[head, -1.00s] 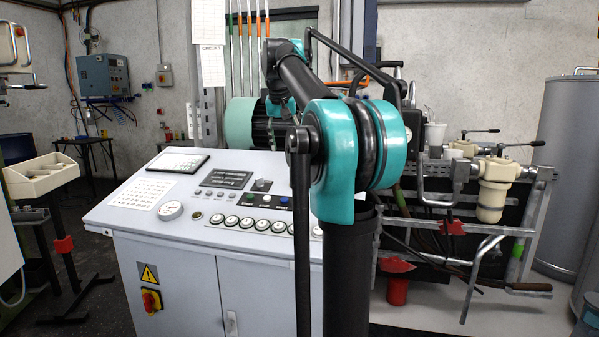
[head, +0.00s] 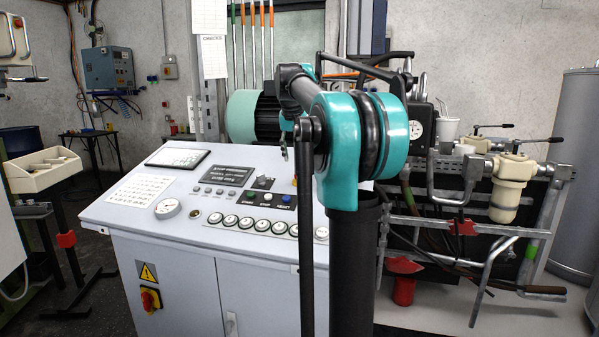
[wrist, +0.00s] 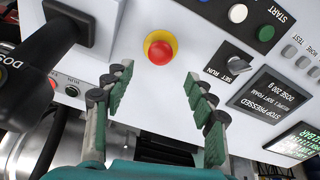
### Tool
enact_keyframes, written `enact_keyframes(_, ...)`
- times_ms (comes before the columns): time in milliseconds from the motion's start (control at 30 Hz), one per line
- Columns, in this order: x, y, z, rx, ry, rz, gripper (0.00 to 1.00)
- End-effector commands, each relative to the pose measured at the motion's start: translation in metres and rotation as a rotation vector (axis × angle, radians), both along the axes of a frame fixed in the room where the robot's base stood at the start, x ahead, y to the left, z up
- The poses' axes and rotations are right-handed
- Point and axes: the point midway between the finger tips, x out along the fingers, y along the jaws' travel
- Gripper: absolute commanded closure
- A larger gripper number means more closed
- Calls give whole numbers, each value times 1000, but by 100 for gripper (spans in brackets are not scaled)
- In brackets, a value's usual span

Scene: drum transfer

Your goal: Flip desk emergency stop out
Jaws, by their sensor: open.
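The desk emergency stop is a red mushroom button (wrist: 160,50) on a yellow ring, on the light grey panel in the wrist view. In the head view only a sliver of yellow shows beside my arm. My gripper (wrist: 160,88) is open and empty, with its green-padded fingers on either side of the line to the button. The fingertips appear short of the button and not touching it. A dark panel display (wrist: 270,98) reads "STOP PRESSED". In the head view my arm hides most of the gripper and the desk's right part.
A black handle-like part (wrist: 45,60) stands close left of the button. A red-yellow switch (head: 151,299) is on the desk front.

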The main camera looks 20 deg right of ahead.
Motion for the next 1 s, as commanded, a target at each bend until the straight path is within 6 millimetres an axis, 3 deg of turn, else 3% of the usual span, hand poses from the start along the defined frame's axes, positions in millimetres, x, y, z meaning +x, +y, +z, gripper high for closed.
enact_keyframes(200,14,-9,-39,-1,0,-1,44)
enact_keyframes(400,22,-14,-62,0,0,-1,44)
enact_keyframes(833,25,-16,-71,0,0,0,44)
enact_keyframes(1000,25,-16,-71,0,0,0,64)
